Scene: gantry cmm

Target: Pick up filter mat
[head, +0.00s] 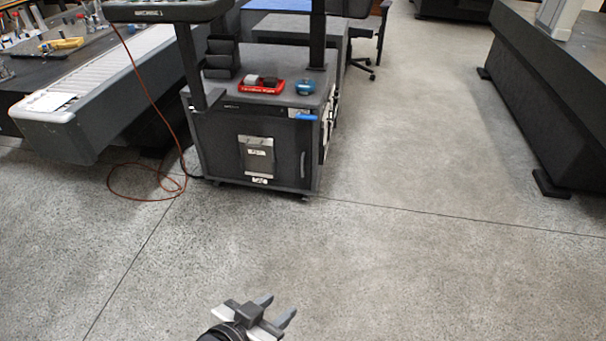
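A pale grey rectangular panel (257,157) with a small label sits on the front of the dark cabinet (218,150). It may be the filter mat, but I cannot tell for sure at this size. My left gripper (278,308) is low at the bottom of the head view, over bare floor and well short of the cabinet. Its two grey fingers are apart with nothing between them. My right gripper is not in view.
On the cabinet top are a red tray (261,87) and a blue round item (304,87). An orange cable (150,196) loops on the floor left of the cabinet. A long dark base (545,90) stands at right. The floor (400,260) in front is clear.

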